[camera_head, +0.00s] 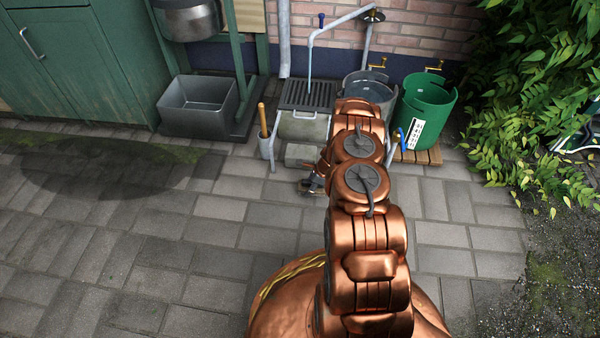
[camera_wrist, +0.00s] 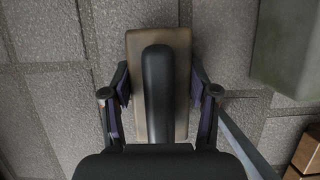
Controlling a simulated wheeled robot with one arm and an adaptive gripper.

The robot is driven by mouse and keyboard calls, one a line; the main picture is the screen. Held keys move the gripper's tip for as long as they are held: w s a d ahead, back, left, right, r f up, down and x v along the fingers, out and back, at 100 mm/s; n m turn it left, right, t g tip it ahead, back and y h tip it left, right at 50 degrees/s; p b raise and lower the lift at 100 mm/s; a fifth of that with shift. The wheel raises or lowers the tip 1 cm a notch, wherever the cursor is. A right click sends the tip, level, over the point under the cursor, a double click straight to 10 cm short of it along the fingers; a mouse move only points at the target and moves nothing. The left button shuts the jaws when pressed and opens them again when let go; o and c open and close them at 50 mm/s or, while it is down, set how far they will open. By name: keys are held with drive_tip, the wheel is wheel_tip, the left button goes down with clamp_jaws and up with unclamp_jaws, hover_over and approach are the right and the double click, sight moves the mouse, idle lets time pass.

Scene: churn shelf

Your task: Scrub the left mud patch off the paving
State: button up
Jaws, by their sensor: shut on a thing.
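My gripper (camera_head: 312,182) is low over the paving, left of my copper arm links in the head view. In the wrist view my gripper (camera_wrist: 160,82) has its fingers on both sides of a scrubbing brush and is shut on it. The brush has a flat tan block (camera_wrist: 134,48) and a rounded black handle (camera_wrist: 158,85). Its underside is hidden, so I cannot tell whether it touches the paving. A broad dark patch (camera_head: 95,172), likely the left mud patch, lies on the paving (camera_head: 215,235) at the far left, well apart from my gripper.
A grey stone block (camera_head: 303,154) lies just beyond my gripper. A grey tub (camera_head: 197,106), a grated drain sink (camera_head: 305,97), a grey bucket (camera_head: 368,88) and a green bucket (camera_head: 427,108) on a wooden stand line the wall. Leaves (camera_head: 535,110) hang at right. The left-front paving is clear.

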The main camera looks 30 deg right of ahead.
sight(303, 180)
drive_tip(key=shift+w+a, duration=0.75)
drive_tip(key=shift+a, duration=0.2)
drive_tip(key=shift+w+a+r, duration=0.2)
wheel_tip(303, 180, up, 2)
drive_tip(key=shift+s+r+p, duration=0.1)
drive_tip(key=shift+r+p, duration=0.15)
drive_tip(key=shift+p, duration=0.35)
drive_tip(key=shift+r+p, duration=1.7)
drive_tip(key=shift+r, duration=1)
